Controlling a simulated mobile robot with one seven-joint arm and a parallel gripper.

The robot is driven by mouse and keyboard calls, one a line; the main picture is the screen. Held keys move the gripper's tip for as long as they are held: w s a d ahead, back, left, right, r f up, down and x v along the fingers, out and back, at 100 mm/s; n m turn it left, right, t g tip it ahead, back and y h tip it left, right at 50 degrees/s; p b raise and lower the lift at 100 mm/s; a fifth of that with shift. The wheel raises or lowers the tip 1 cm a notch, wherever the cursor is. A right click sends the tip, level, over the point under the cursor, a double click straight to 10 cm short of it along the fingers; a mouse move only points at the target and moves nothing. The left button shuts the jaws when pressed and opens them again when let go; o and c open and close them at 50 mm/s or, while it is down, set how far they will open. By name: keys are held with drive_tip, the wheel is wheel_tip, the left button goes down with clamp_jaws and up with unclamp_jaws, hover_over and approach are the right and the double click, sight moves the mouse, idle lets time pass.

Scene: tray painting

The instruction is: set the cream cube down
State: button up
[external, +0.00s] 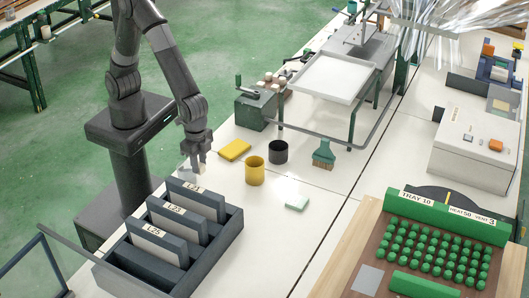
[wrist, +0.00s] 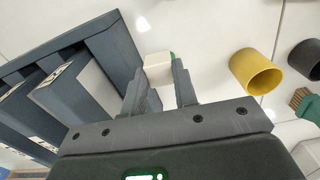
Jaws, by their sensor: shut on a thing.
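The cream cube (wrist: 158,68) is between the fingertips of my gripper (wrist: 160,84) in the wrist view, and a bit of green shows at its right edge. My gripper is shut on it. In the external view the gripper (external: 197,165) points down over the white table, with the pale cube (external: 202,168) at its tips. It is behind the dark rack and left of the yellow cup. I cannot tell whether the cube touches the table.
The dark rack (external: 228,236) with labelled slabs is close by. Table between rack and cups is clear.

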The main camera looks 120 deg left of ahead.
drive_tip(key=shift+n, duration=0.3)
drive_tip(key=w+a+f, duration=0.2)
drive_tip(key=w, duration=0.1)
drive_tip(key=w+a+f, duration=0.2)
drive_tip(key=w, duration=0.2)
drive_tip(key=w+a+f, duration=0.3)
drive_tip(key=w, duration=0.1)
drive_tip(key=shift+w, duration=0.1)
drive_tip(key=shift+f, duration=2.05)
drive_tip(key=o, duration=0.9)
drive_tip(key=shift+f, duration=0.1)
drive_tip(key=shift+o, duration=0.2)
